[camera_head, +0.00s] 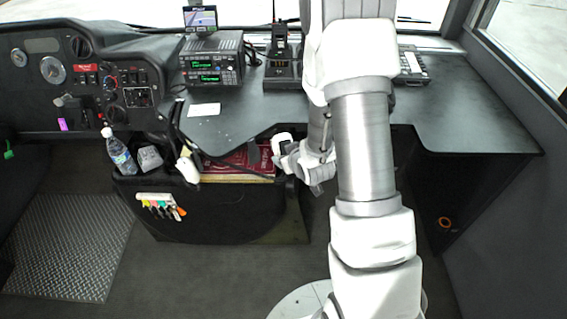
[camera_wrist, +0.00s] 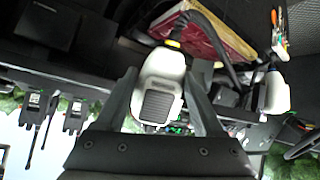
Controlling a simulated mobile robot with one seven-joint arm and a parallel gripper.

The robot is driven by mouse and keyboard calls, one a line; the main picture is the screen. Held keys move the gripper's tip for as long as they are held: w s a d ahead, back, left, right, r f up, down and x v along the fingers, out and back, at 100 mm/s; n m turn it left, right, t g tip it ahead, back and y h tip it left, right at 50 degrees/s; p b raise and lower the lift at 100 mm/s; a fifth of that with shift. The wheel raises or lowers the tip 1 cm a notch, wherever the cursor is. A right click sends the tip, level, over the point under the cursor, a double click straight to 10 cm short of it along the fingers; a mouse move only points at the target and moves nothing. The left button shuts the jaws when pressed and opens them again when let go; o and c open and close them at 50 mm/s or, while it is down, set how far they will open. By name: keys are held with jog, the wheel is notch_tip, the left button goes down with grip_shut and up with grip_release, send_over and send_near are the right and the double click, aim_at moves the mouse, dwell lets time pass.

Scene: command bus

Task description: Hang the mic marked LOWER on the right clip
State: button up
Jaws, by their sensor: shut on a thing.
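My gripper (camera_wrist: 165,88) is shut on a white hand mic (camera_wrist: 161,68) with a dark ribbed grille; its fingers lie along both sides. A dark cord with a yellow band leaves the mic. In the head view my gripper (camera_head: 290,163) is in front of the dash edge, partly hidden by my arm, with the white mic (camera_head: 283,142) at its tip. A second white mic (camera_head: 188,168) is at the left end of the tray; it also shows in the wrist view (camera_wrist: 275,93). No LOWER marking is readable, and I cannot make out the right clip.
A red binder (camera_head: 238,160) lies in the tray beside the held mic. A radio stack (camera_head: 212,62) and handheld radios in a charger (camera_head: 283,65) stand on the dash. The right desk top (camera_head: 460,118) is mostly clear.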

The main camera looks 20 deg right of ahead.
jog(key=w+f+t+y+b, duration=0.1)
jog(key=w+f+n+b, duration=0.1)
jog(key=b, duration=0.1)
jog(key=shift+a+f+t+y, duration=0.1)
jog(key=shift+a+t+y, duration=0.15)
jog(key=shift+t+y, duration=0.15)
jog(key=shift+a+r+n+t+y+b, duration=0.25)
jog(key=shift+a+n+t+y+b, duration=0.3)
jog(key=shift+a+n+b, duration=0.2)
jog(key=a+n+y+b, duration=0.1)
jog(key=a+b, duration=0.1)
jog(key=a+t+y+b, duration=0.1)
jog(key=a+y+b, duration=0.1)
jog(key=b, duration=0.1)
jog(key=shift+w+f+n, duration=0.15)
jog(key=shift+w+n, duration=0.05)
jog(key=shift+n, duration=0.15)
jog(key=shift+f+b, duration=0.3)
jog(key=shift+b, duration=0.15)
jog(key=shift+w+f+b, duration=0.1)
jog(key=shift+w+b, duration=0.05)
jog(key=shift+b, duration=0.6)
jog(key=shift+f+b, duration=2)
jog(key=shift+b, duration=0.2)
dwell(0.9)
dwell(0.3)
